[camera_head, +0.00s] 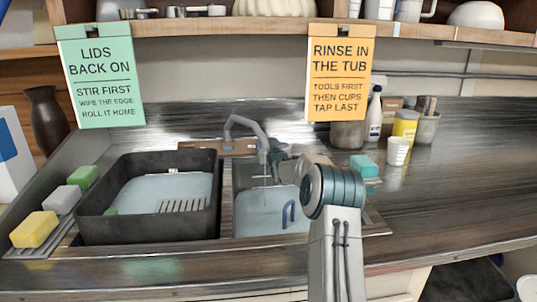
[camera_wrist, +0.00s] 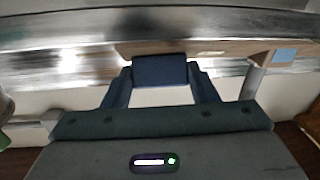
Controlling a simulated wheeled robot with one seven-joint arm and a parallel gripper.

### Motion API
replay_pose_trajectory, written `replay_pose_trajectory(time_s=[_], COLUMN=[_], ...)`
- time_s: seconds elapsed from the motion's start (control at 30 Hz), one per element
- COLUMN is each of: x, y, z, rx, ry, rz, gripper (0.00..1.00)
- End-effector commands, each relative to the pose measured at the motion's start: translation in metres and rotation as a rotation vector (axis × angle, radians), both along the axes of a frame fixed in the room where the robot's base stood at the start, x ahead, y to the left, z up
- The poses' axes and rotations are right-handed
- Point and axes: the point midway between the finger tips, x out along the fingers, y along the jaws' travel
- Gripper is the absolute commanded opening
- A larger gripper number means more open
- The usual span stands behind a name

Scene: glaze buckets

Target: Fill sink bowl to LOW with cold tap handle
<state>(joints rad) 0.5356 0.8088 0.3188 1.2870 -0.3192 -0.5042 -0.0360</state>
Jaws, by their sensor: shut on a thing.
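The sink bowl (camera_head: 237,190) is right of a black tub and shows pale bluish water inside. The grey tap (camera_head: 246,121) arches over it. A thin pale line under the spout looks like running water. My gripper (camera_head: 278,156) is beside the tap, right of the spout, partly hidden by my own arm. In the wrist view my gripper (camera_wrist: 160,88) is shut on a dark blue block (camera_wrist: 160,69), which appears to be the cold tap handle. The handle is not clear in the head view. I cannot make out a LOW mark.
The black tub (camera_head: 100,215) holds pale water and a slotted piece. Sponges (camera_head: 36,229) line the left edge. A blue curved handle (camera_head: 289,213) shows in the bowl. A white cup (camera_head: 397,151) and a yellow jar (camera_head: 405,124) stand right.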

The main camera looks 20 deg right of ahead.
Motion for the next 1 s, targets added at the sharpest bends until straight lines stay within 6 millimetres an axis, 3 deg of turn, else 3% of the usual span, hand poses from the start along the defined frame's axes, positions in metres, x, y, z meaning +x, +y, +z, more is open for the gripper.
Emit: replay_pose_trajectory(time_s=[0.4, 0.8, 0.83, 0.9, 1.0], x=[0.0003, 0.0, 0.0, 0.0, 0.0], y=[0.0027, 0.0024, 0.0025, 0.0024, 0.0023], z=[-0.0011, 0.0012, 0.0012, 0.0011, 0.001], rx=[0.084, 0.094, 0.094, 0.095, 0.094], ry=[-0.026, -0.029, -0.029, -0.029, -0.029], rz=[-0.119, -0.13, -0.13, -0.13, -0.13], gripper=[0.3, 0.3, 0.56, 0.75, 0.75])
